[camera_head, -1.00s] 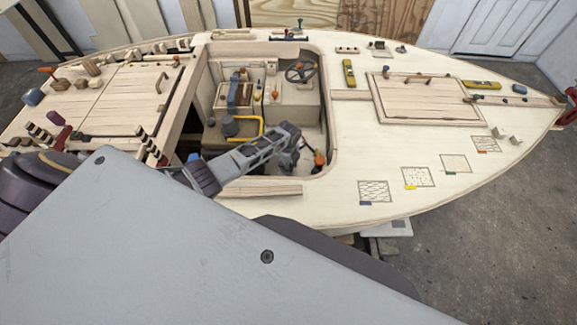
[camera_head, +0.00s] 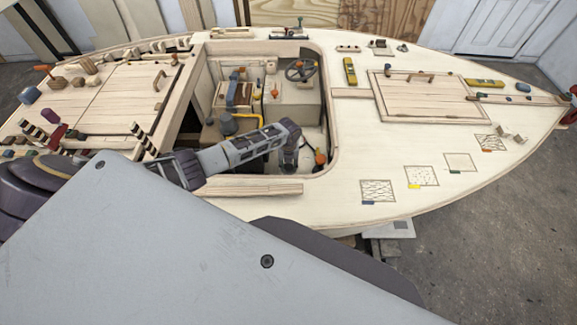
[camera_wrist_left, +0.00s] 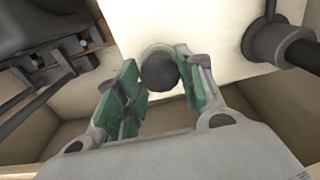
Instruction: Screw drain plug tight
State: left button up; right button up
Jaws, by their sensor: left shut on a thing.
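The drain plug (camera_wrist_left: 159,72) shows in the left wrist view as a dark round knob against a pale panel. My left gripper (camera_wrist_left: 157,78) has its green-padded fingers on either side of it and is shut on it. In the head view my left arm reaches into the cockpit, and its wrist (camera_head: 289,150) points down. The fingertips and the plug are hidden there. How far the plug is screwed in cannot be told. My right gripper is not in view.
In the wrist view a dark pipe fitting (camera_wrist_left: 285,45) is at the upper right. A dark slotted part (camera_wrist_left: 65,55) is on the left. In the head view the cockpit holds a steering wheel (camera_head: 300,71) and a yellow rail (camera_head: 247,117). A wooden coaming (camera_head: 250,188) borders its near side.

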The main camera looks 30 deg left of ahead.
aim_at(288, 166)
pick_arm(q)
jog(key=m+b, duration=0.1)
jog(key=m, duration=0.1)
jog(key=m+b, duration=0.1)
jog(key=m, duration=0.1)
jog(key=shift+w+a+r+m, duration=0.15)
jog(key=shift+w+r+m, duration=0.05)
jog(key=shift+w+m, duration=0.15)
jog(key=shift+r+m+b, duration=0.1)
jog(key=shift+m+b, duration=0.45)
jog(key=shift+m, duration=0.9)
jog(key=o, duration=0.8)
jog(key=shift+o, duration=1.1)
jog(key=shift+s, duration=0.25)
notch_tip(288, 166, up, 12)
